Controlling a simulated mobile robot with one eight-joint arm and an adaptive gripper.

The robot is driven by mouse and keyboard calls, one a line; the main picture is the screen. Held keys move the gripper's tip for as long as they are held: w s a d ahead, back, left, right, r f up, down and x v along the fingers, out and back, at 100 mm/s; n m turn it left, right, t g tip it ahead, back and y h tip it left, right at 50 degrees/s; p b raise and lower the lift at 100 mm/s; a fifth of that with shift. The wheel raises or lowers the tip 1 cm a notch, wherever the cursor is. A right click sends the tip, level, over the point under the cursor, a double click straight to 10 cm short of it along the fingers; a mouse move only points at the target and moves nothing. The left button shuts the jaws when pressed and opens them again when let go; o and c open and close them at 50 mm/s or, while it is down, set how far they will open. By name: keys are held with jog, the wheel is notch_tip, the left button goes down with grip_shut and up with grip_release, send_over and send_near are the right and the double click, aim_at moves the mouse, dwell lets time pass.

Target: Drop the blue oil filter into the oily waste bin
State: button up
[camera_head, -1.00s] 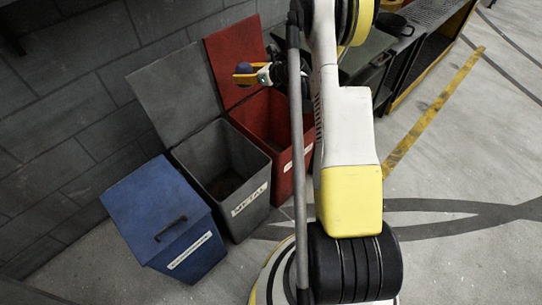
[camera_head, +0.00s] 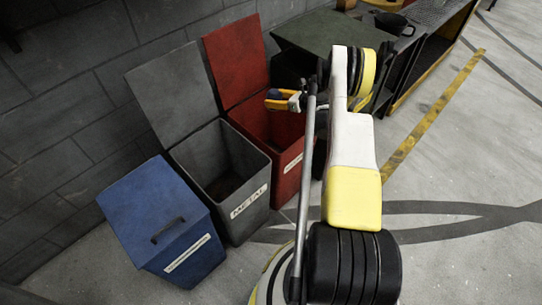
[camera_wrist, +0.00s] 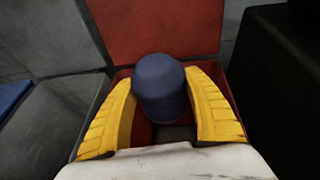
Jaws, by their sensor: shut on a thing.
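The blue oil filter (camera_wrist: 160,88) sits between the two yellow fingers of my gripper (camera_wrist: 162,104), which is shut on it. In the head view the gripper (camera_head: 284,100) and the dark filter (camera_head: 273,94) are over the mouth of the open red bin (camera_head: 287,168). The red bin's raised lid (camera_head: 236,58) stands behind it. In the wrist view the red bin's rim (camera_wrist: 122,74) shows behind and around the filter. The red bin's label is too small to read, and its inside is mostly hidden.
An open grey bin (camera_head: 242,212) labelled METAL stands left of the red one. A closed blue bin (camera_head: 165,225) is further left. A dark cabinet or bin (camera_head: 318,40) stands to the right. A grey block wall (camera_head: 70,80) is behind. The floor to the right is clear.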

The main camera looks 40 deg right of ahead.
notch_tip(320, 180, down, 2)
jog(key=shift+f+b, duration=0.15)
jog(key=shift+b, duration=0.2)
jog(key=o, duration=1.5)
jog(key=shift+c, duration=0.2)
jog(key=v, duration=1.2)
